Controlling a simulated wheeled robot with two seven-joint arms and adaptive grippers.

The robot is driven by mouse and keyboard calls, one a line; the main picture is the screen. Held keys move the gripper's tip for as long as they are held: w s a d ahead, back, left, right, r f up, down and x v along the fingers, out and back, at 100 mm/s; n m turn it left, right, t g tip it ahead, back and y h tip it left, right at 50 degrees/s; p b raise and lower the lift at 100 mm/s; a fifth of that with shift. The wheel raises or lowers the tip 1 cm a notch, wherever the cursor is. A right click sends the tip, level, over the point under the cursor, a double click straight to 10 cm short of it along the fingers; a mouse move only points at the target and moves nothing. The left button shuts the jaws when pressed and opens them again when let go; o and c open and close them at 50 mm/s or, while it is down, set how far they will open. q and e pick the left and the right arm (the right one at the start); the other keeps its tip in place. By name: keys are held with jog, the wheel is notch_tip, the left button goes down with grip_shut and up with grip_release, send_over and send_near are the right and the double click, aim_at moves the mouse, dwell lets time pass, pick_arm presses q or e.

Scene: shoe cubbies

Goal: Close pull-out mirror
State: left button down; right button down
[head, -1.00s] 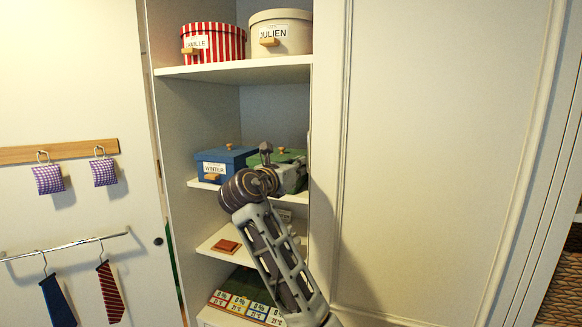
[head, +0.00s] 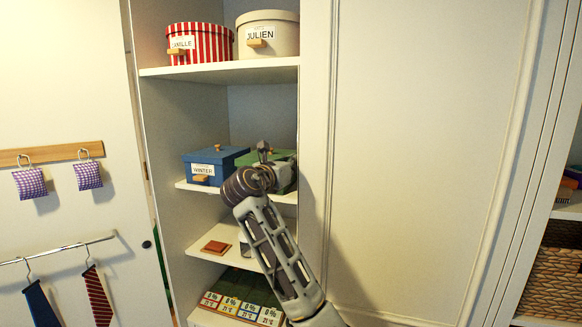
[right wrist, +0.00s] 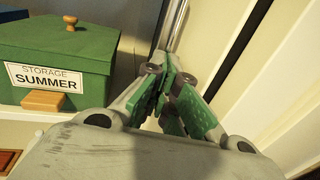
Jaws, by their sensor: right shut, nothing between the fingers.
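No mirror face shows clearly. In the right wrist view a narrow shiny upright strip (right wrist: 179,24) stands between the cubby interior and the white frame; I cannot tell if it is the mirror's edge. My right gripper (right wrist: 172,95) is shut and empty, its green-padded fingers together just below that strip in the picture; I cannot tell whether they touch it. In the head view my right gripper (head: 284,176) reaches into the middle shelf opening, mostly hidden behind my wrist, near the right side post. My left gripper is not in view.
A green SUMMER box (right wrist: 60,62) sits left of the gripper, with a blue WINTER box (head: 213,165) beside it. Round boxes (head: 268,36) stand above. A white panel (head: 420,150) rises right of the opening. Ties hang on the left door (head: 70,120).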

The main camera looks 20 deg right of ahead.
jog(key=shift+x, duration=1.2)
jog(key=shift+w+a, duration=0.1)
jog(key=shift+w, duration=0.05)
